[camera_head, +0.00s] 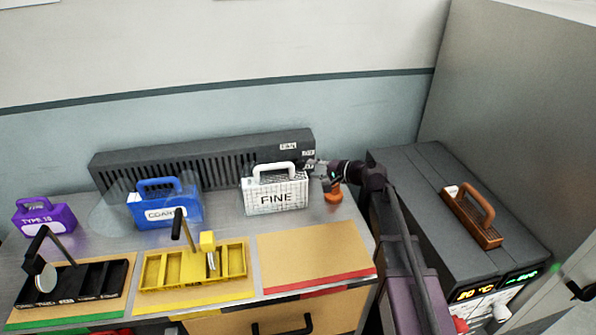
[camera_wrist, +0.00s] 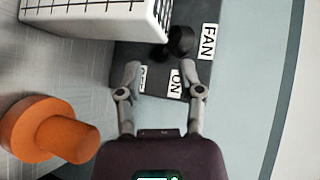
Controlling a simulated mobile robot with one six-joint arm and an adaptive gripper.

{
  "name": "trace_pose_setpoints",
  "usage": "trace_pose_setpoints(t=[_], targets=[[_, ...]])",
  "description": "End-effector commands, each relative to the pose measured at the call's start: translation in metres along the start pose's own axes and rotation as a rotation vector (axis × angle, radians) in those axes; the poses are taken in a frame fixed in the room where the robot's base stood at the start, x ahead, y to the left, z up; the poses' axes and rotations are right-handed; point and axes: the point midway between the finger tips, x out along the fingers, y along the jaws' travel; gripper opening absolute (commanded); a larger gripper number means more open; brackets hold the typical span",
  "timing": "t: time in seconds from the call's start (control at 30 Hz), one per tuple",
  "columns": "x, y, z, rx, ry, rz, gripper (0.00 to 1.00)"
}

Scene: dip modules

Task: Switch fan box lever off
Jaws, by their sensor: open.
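The fan box (camera_head: 200,160) is a long dark slatted box along the back wall. Its right end carries a FAN label (camera_wrist: 208,42), an ON label (camera_wrist: 175,82) and a partly hidden OFF label (camera_wrist: 143,77). A black knob (camera_wrist: 181,42), apparently the lever, stands out from this end in the wrist view, nearer the ON side. My gripper (camera_wrist: 162,72) is open, its fingers on either side of the ON and OFF labels and short of the knob. In the head view my gripper (camera_head: 314,166) is at the box's right end and covers the lever.
The white FINE case (camera_head: 276,192) stands close left of my gripper; it also shows in the wrist view (camera_wrist: 95,18). An orange knobbed object (camera_head: 333,196) is just below my gripper. Blue (camera_head: 168,207) and purple (camera_head: 45,218) cases and a yellow tray (camera_head: 193,268) are farther left.

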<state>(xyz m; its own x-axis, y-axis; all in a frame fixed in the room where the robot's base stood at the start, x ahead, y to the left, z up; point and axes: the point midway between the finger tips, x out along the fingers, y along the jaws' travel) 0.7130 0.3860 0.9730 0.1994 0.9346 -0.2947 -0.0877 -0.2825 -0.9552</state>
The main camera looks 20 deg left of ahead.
Motion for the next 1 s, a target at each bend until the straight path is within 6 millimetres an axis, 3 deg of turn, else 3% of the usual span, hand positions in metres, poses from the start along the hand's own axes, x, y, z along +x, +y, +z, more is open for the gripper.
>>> trace_pose_setpoints(t=[0.2, 0.4, 0.87, 1.0], targets=[[0.036, 0.001, 0.000, -0.002, -0.004, 0.001, 0.48], [0.054, 0.001, 0.001, -0.001, -0.005, 0.000, 0.48], [0.058, -0.001, 0.002, 0.000, -0.003, 0.000, 0.48], [0.058, -0.001, 0.002, 0.000, -0.003, 0.000, 0.08]])
